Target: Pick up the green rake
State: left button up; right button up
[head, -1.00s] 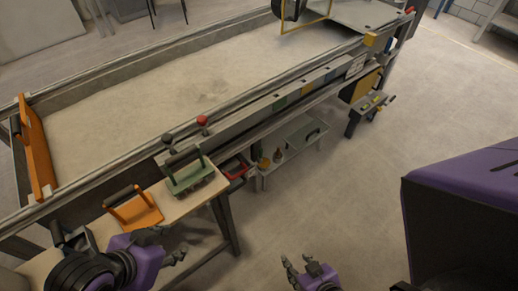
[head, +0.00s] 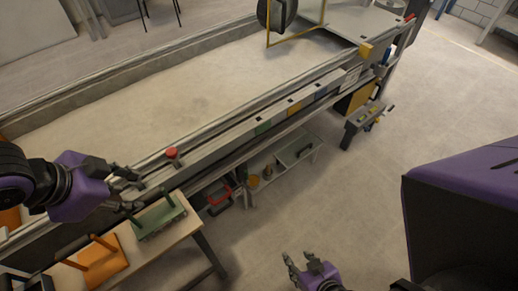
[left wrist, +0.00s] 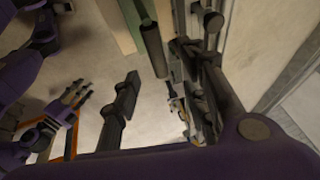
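The green rake (head: 160,217) lies on the pale wooden bench (head: 165,243) beside the sandbed, with its bar handle up. My left gripper (head: 130,190) is at the left end of the rake, its fingers spread. In the left wrist view, the dark cylindrical handle (left wrist: 152,50) shows between the two fingers of the left gripper (left wrist: 160,100), with a green strip of the rake (left wrist: 137,16) behind it. I cannot tell whether the fingers touch the handle. My right gripper (head: 308,266) is open and empty above the floor, well right of the bench.
An orange tool (head: 98,262) lies on the bench left of the rake. The sandbed (head: 190,105) runs behind, with a red knob (head: 172,153) on its near rail. A grey tray (head: 297,150) and a red container (head: 218,198) stand below.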

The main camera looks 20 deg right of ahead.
aim_at(142, 199)
pick_arm(q)
jog(key=shift+w+d+f, duration=0.1)
jog(key=shift+f, duration=0.1)
jog(key=x, duration=0.7)
jog(key=shift+s+a+f, duration=0.2)
jog(key=shift+s+a, duration=0.05)
grip_shut()
